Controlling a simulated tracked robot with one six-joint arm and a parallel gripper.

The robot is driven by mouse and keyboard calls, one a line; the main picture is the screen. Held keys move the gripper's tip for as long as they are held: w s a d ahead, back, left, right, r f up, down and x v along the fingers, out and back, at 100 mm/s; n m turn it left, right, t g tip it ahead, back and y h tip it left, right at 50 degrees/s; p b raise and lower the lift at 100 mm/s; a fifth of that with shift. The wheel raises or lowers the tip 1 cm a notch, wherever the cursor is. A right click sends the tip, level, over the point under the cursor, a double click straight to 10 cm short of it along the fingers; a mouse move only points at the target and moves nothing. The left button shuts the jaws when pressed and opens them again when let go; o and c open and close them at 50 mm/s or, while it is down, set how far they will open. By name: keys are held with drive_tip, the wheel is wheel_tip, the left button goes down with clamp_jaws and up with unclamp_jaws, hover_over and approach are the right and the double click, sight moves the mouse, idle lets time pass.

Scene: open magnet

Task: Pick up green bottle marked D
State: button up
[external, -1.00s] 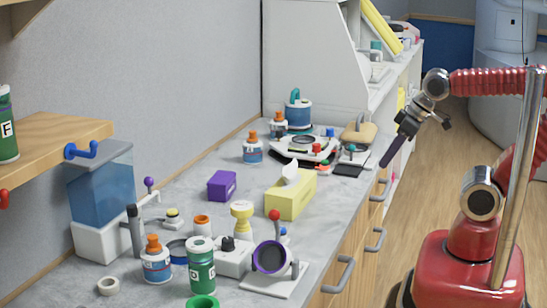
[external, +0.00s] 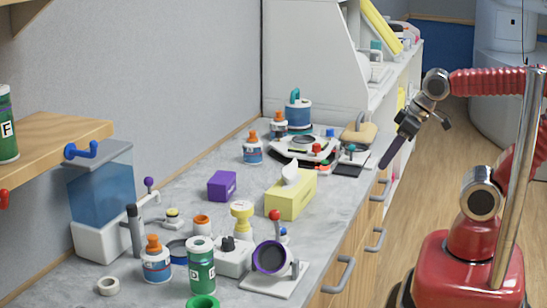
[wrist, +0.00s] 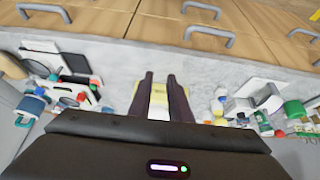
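The green bottle marked D (external: 201,266) stands upright on the near part of the grey counter in the external view. It has a white cap and a white label. My gripper (external: 384,164) is far from it, up and to the right, pointing down over the counter's right edge. In the wrist view the two dark fingers of my gripper (wrist: 160,78) are apart with nothing held between them. The yellow tissue box (wrist: 160,94) shows through the gap, below them. Green items (wrist: 294,108) show at the right of the wrist view; I cannot tell which is bottle D.
An orange-capped bottle (external: 156,260) stands left of bottle D, and a purple-ringed stand (external: 270,258) to its right. A green ring (external: 203,301) lies in front. Another green bottle, marked F (external: 6,125), is on the wooden shelf (external: 55,140). Drawer handles (external: 345,275) stick out along the front.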

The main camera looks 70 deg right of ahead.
drive_tip(key=o, duration=1.2)
drive_tip(key=w+a+r+n+t+y, duration=0.15)
drive_tip(key=w+a+r, duration=0.25)
drive_tip(key=w+a, duration=0.55)
drive_tip(key=w+a+r+n+t+y, duration=0.1)
drive_tip(key=w+a+r+t+y, duration=0.2)
drive_tip(key=w+a, duration=0.65)
drive_tip(key=w+a+r+n+t+y, duration=0.15)
drive_tip(key=w+a+r, duration=0.25)
drive_tip(key=w+a, duration=0.6)
drive_tip(key=m+t+h, duration=0.1)
drive_tip(key=t+h, duration=0.1)
drive_tip(key=h, duration=0.1)
hover_over(196, 242)
drive_tip(key=f, duration=1.1)
drive_tip(key=shift+w+d, duration=0.15)
drive_tip(key=shift+d, duration=0.05)
drive_tip(key=shift+a+f+g, duration=0.2)
drive_tip(key=shift+f+g, duration=0.1)
